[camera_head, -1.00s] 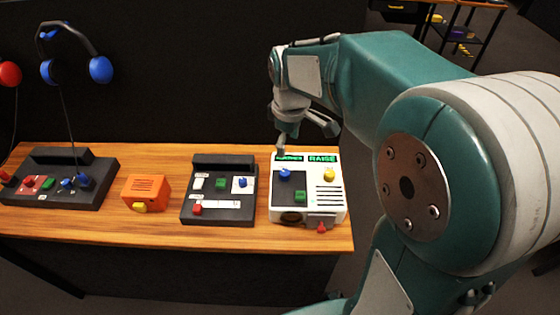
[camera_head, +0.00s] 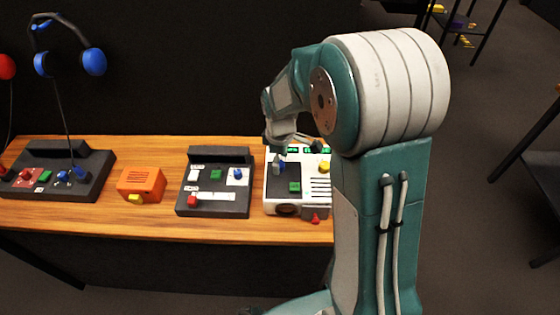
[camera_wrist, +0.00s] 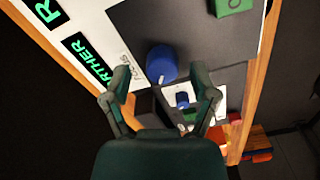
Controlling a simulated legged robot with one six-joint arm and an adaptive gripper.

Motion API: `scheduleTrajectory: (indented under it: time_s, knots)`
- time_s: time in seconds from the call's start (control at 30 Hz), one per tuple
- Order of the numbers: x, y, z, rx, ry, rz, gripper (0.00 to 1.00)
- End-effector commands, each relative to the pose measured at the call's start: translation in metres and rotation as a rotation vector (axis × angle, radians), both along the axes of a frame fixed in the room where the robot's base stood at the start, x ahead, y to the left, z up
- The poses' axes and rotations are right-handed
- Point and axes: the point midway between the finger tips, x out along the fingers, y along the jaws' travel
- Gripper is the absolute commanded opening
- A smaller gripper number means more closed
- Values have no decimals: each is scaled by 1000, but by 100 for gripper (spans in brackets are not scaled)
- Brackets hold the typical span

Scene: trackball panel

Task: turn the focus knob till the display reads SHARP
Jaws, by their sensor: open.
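The focus knob (camera_wrist: 161,63) is a blue cylinder on the dark face of a white-edged panel (camera_head: 283,208), with a small label beside it. In the wrist view a green-lit display (camera_wrist: 87,58) next to it shows letters ending in "RTHER"; its start is cut off. A second display (camera_wrist: 47,12) is only partly in view. My gripper (camera_wrist: 161,83) is open, with one finger on each side below the knob in the picture; I cannot tell whether they touch it. In the head view my gripper (camera_head: 286,152) is over the panel's back left, by the knob.
A black control box (camera_head: 213,208), an orange box (camera_head: 148,183) and another black console (camera_head: 88,183) stand to the left on the wooden table (camera_head: 150,221).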

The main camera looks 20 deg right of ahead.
Motion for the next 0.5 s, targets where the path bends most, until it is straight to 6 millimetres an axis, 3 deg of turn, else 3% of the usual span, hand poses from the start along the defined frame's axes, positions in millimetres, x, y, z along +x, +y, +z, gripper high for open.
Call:
scheduleTrajectory:
  time_s: [0.33, 0.37, 0.5]
  knots:
    - [0, 1, -6, -1, -1, 1, 76]
    - [0, 1, -6, -1, -1, 1, 67]
    - [0, 1, -6, -1, -1, 0, 4]
